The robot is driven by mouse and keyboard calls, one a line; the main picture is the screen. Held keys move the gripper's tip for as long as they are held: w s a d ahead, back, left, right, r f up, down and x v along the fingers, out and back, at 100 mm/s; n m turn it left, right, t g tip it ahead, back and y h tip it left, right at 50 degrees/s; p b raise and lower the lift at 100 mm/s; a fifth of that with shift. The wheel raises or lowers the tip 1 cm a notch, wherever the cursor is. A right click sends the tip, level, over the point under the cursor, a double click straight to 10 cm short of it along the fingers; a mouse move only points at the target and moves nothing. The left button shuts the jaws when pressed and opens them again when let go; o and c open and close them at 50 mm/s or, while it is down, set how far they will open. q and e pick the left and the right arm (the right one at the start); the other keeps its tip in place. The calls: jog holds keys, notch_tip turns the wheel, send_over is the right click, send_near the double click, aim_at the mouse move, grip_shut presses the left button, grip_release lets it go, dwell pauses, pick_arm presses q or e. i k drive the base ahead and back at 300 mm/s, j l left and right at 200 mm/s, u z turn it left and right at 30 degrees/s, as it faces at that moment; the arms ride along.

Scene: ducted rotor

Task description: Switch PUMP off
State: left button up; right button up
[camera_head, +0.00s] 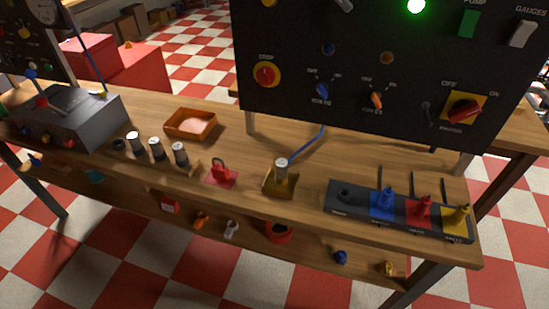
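The black control panel (350,110) stands at the back right of the bench. A green rocker switch (469,24) sits near its top right, just under a label reading PUMP that the top edge of the picture partly cuts. Which way the rocker is tipped is too small to tell. A round green lamp (416,5) to its left is lit. Neither of my grippers is in view.
A white GAUGES rocker (523,33) sits right of the green one. Below are a red-on-yellow rotary switch (464,107), blue (322,91) and orange (376,99) knobs and a red STOP button (265,75). A black tray (345,208) with coloured pieces stands in front.

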aim_at(469, 19)
jog(key=i+j+u, duration=0.1)
jog(key=u, duration=0.25)
jog(key=i+u, duration=0.5)
jog(key=u, duration=0.15)
